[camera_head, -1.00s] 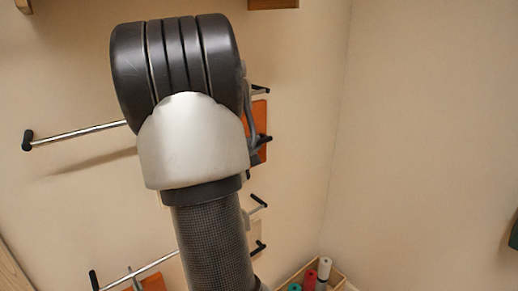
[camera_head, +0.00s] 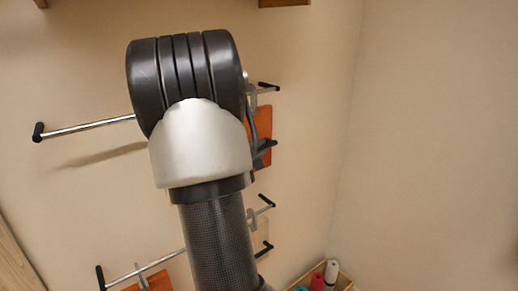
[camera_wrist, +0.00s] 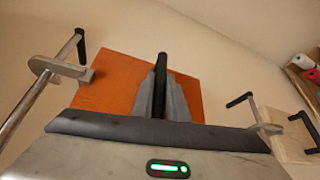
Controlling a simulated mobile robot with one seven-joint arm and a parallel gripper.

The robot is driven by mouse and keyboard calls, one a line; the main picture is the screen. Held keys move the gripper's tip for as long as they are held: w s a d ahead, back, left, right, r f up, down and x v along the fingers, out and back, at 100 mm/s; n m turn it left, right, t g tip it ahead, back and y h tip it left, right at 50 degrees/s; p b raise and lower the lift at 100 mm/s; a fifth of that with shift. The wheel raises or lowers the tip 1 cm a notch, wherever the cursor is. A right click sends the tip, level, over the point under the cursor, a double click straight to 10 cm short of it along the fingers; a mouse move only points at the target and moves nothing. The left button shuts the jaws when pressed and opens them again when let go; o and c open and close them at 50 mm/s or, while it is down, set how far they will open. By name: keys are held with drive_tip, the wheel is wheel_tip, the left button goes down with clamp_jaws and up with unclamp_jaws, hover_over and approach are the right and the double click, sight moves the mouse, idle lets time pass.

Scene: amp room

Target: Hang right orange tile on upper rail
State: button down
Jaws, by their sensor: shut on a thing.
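The orange tile (camera_wrist: 112,88) is in front of my wrist camera, and its right part shows past my arm in the head view (camera_head: 263,122). My gripper (camera_wrist: 160,92) is shut on its black peg handle (camera_wrist: 160,68). A grey hook (camera_wrist: 62,69) at the tile's upper left is at the upper rail (camera_wrist: 22,108), close to the rail's black end peg (camera_wrist: 81,42). The hook seems to cross the rail; whether it bears the tile's weight I cannot tell. The upper rail (camera_head: 90,126) runs behind my arm in the head view, which hides my gripper there.
A lower rail (camera_head: 160,261) holds another orange tile (camera_head: 150,283) at left and a beige tile (camera_head: 262,236) with a black handle at right. A wooden box (camera_head: 345,281) with coloured rolls stands at the lower right. The right wall is bare.

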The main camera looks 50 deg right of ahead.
drive_tip(key=c, duration=1.7)
unclamp_jaws()
drive_tip(key=shift+o, duration=0.2)
drive_tip(key=v, duration=1.7)
drive_tip(key=shift+a+p, duration=0.2)
drive_tip(key=shift+p, duration=0.2)
drive_tip(key=shift+r, duration=0.1)
